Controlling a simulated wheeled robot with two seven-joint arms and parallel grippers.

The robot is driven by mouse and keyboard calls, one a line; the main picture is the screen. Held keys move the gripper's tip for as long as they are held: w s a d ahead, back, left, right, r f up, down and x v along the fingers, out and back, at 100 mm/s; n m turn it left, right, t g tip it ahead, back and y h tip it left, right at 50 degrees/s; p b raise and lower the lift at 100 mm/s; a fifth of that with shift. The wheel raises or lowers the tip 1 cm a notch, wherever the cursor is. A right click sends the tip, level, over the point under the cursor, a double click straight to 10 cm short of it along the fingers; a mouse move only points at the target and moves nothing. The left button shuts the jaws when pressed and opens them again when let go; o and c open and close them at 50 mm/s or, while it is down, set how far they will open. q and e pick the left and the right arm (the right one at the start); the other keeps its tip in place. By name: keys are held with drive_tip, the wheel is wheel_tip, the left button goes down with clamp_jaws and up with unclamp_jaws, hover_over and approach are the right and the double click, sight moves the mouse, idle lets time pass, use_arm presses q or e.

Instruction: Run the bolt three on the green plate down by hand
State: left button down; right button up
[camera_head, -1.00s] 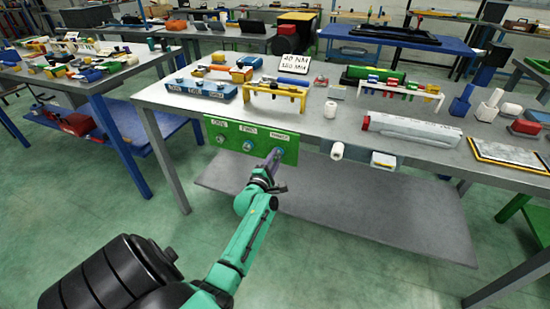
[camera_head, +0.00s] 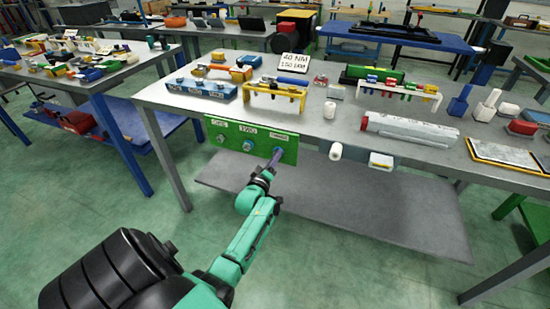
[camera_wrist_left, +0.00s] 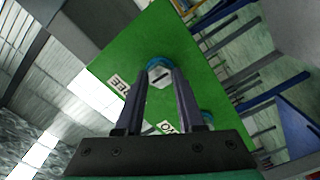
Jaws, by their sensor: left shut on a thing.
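The green plate (camera_head: 262,137) hangs at the front edge of the bench, with labels ONE, TWO and THREE and a bolt under each. My left gripper (camera_head: 275,157) reaches up to bolt three at the plate's right end. In the left wrist view, the green plate (camera_wrist_left: 135,52) is seen close up. The fingers of my left gripper (camera_wrist_left: 160,80) are shut on bolt three (camera_wrist_left: 159,75), one on each side of its head. The slotted grey head shows between the tips, with a blue ring behind it. My right gripper is not in view.
Bolt two (camera_head: 247,145) and bolt one (camera_head: 221,139) sit to the left on the plate. A white roll (camera_head: 336,151) sticks out at the bench edge to the right. A grey lower shelf (camera_head: 350,200) lies below. The bench top (camera_head: 330,125) holds several fixtures.

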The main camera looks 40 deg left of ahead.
use_arm(q)
drive_tip(key=shift+s+f+m+b, duration=0.15)
drive_tip(key=shift+m+b, duration=1.1)
drive_tip(key=shift+m, duration=3.6)
drive_tip(key=shift+f+m+b, duration=0.1)
drive_tip(key=shift+m+b, duration=1.2)
drive_tip(key=shift+m, duration=3.6)
drive_tip(key=shift+s+f+m+b, duration=0.15)
drive_tip(key=shift+m+b, duration=1.1)
drive_tip(key=shift+m, duration=3.6)
drive_tip(key=shift+w, duration=0.1)
drive_tip(key=c, duration=0.6)
unclamp_jaws()
drive_tip(key=shift+c, duration=0.2)
drive_tip(key=shift+o, duration=0.6)
drive_tip(key=shift+r, duration=0.3)
